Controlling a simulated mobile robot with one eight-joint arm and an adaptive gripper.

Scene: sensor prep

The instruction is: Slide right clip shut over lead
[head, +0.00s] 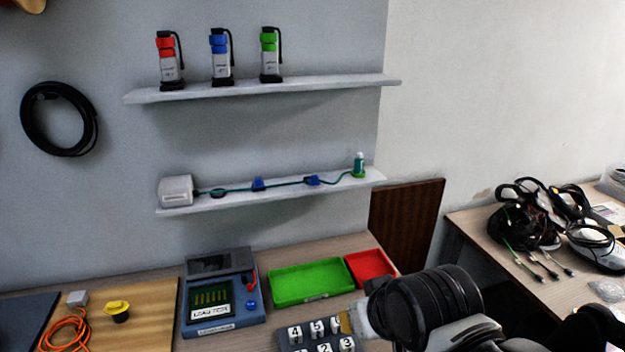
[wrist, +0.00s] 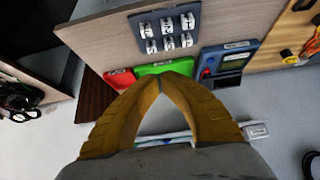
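The teal lead (head: 285,184) runs along the lower wall shelf from a white box (head: 176,190) to a small green-based bottle (head: 359,166). The right clip (head: 312,181) is blue with a dark part and sits at the lead near the bottle. Whether it is open or shut is too small to tell. A second blue clip (head: 258,184) sits at mid-shelf. My gripper (head: 346,322) is over the bench, below and apart from the shelf. In the wrist view my gripper's yellow fingertips (wrist: 160,80) meet, with nothing visible between them. The fingers partly hide the shelf there.
The bench below holds a keypad of numbered blocks (head: 284,347), a green tray (head: 274,291), a red tray (head: 367,281) and a blue tester (head: 188,300). The upper shelf (head: 320,85) overhangs with three canisters. Space in front of the lower shelf looks clear.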

